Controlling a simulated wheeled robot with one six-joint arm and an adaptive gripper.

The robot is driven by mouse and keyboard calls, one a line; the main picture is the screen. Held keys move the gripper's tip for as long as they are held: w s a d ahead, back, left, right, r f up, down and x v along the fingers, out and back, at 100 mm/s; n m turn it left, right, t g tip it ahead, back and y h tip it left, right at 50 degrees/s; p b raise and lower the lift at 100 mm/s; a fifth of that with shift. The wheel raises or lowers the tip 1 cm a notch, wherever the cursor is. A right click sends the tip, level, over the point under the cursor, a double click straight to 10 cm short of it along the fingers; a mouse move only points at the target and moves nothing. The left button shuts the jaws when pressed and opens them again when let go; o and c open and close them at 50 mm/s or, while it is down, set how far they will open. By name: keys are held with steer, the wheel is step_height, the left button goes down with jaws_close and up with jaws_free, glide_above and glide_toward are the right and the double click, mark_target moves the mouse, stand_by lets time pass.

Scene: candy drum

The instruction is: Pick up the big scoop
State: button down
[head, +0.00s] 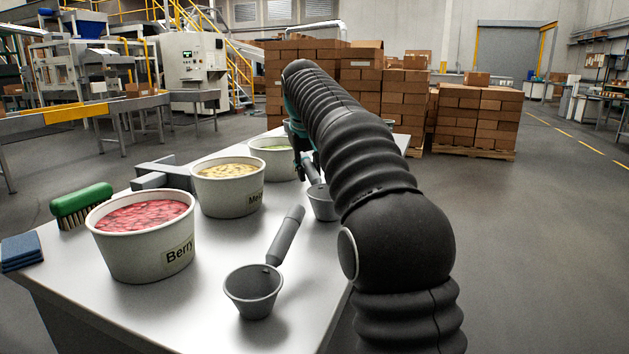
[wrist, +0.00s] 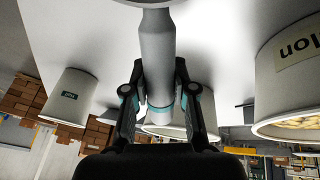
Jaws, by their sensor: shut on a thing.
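A grey scoop (head: 322,205) is at the table's right side, below my gripper (head: 308,163). In the wrist view its pale handle (wrist: 158,50) runs between the two fingers of my gripper (wrist: 160,98), which are shut on it. The cup's edge shows at the top of that view. I cannot tell whether the cup touches the table. A second grey scoop (head: 254,292) stands on the table nearer the front, its handle leaning up and right. The distances differ, so I cannot tell which scoop is bigger.
On the white table (head: 215,290) stand a Berry tub (head: 140,250), a tub of yellow pieces (head: 228,195) and a green-filled tub (head: 272,160). A green brush (head: 82,200) and blue pads (head: 22,250) lie at left. Stacked boxes (head: 390,95) stand beyond.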

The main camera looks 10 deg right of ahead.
mark_target(309, 159)
steer(key=shift+r, duration=1.85)
steer(key=s+d+r, duration=0.3)
steer(key=s+r, duration=0.4)
steer(key=s, duration=0.4)
steer(key=shift+d, duration=0.2)
steer(key=shift+s, duration=0.15)
